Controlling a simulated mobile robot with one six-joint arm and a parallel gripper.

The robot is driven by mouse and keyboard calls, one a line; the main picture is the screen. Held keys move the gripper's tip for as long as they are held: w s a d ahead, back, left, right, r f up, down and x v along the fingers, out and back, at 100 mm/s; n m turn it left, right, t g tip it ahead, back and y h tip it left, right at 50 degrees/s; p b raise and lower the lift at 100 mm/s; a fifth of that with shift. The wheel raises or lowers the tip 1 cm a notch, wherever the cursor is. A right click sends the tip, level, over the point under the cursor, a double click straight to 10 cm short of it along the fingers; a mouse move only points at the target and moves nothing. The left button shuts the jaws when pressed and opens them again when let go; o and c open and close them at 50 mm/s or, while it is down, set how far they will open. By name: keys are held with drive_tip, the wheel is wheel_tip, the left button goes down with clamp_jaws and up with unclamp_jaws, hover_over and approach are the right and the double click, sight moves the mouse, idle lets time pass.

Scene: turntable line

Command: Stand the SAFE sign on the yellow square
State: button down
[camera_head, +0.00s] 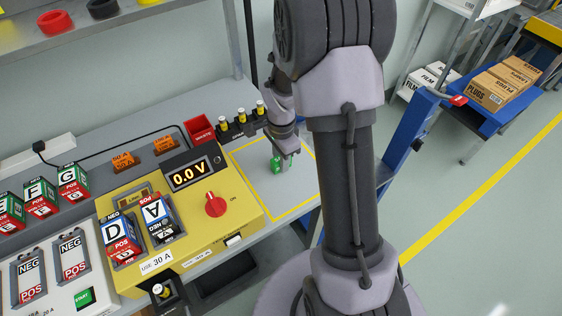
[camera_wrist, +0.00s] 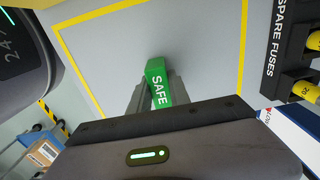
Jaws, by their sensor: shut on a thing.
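The green SAFE sign (camera_head: 276,164) is between the fingers of my gripper (camera_head: 287,158), over the yellow square (camera_head: 283,195) on the grey bench. In the wrist view the sign (camera_wrist: 157,82) shows its white lettering between the two grey fingers (camera_wrist: 158,98), which are shut on it. The yellow outline of the square (camera_wrist: 85,66) surrounds the sign in that view. I cannot tell whether the sign's base touches the bench. My arm hides part of the square's right side in the head view.
The yellow test box (camera_head: 180,260) reading 0.0 V, with packs D and A, stands left of the square. A black spare fuse rack (camera_head: 238,131) and a red bin (camera_head: 199,130) stand behind it. Boxes lie on a blue cart (camera_head: 520,105). The square looks otherwise clear.

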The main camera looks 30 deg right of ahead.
drive_tip(key=shift+f, duration=0.1)
drive_tip(key=c, duration=1.2)
unclamp_jaws()
